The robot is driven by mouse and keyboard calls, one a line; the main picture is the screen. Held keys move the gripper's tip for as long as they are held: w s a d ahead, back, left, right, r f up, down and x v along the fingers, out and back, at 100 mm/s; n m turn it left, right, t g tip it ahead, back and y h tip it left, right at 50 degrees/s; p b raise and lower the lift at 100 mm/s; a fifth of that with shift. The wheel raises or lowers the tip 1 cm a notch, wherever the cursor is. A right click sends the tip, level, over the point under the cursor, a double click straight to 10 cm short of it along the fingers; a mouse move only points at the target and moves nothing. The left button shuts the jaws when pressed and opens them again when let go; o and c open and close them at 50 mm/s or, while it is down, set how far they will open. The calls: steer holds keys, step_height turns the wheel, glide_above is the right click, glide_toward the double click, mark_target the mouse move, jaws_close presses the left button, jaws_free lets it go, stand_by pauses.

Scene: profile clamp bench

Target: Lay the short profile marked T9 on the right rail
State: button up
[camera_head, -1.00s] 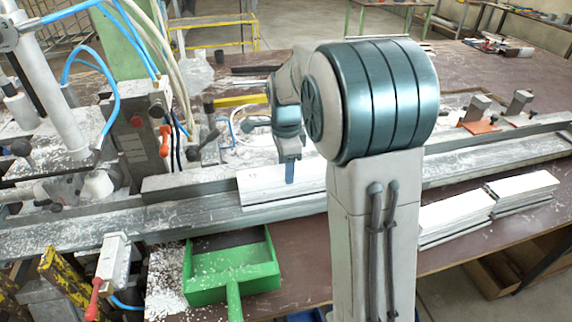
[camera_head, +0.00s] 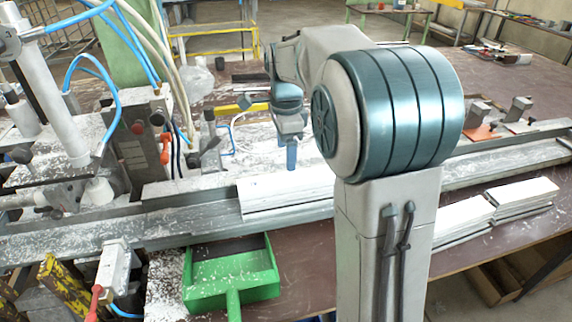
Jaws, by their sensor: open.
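A white profile (camera_head: 280,193) lies lengthwise along the metal rail (camera_head: 160,230), left of my arm. No T9 mark can be read on it. My gripper (camera_head: 291,162) is open, with its blue fingertip just above the profile's back edge; it appears empty. More white profiles (camera_head: 500,205) lie in two stacks in front of the rail on the right, with no readable marks. The rail's right part (camera_head: 505,160) shows beyond my arm, and no profile shows on it there. My arm hides the middle of the rail.
A green dustpan (camera_head: 225,272) sits in front of the rail. At left stands a clamp machine (camera_head: 135,145) with blue hoses and red-handled levers. Orange-based stops (camera_head: 483,130) stand behind the right rail. White chips cover the bench around the machine.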

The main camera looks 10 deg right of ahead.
steer(key=s+r+n+t, duration=0.1)
steer(key=s+r+n, duration=0.2)
steer(key=s+n, duration=0.65)
steer(key=s+f+n+t, duration=0.1)
steer(key=s+f+n, duration=0.2)
steer(key=s, duration=0.3)
steer(key=s+f+n, duration=0.4)
steer(key=s+n, duration=0.1)
steer(key=s, duration=0.2)
steer(key=shift+t, duration=0.4)
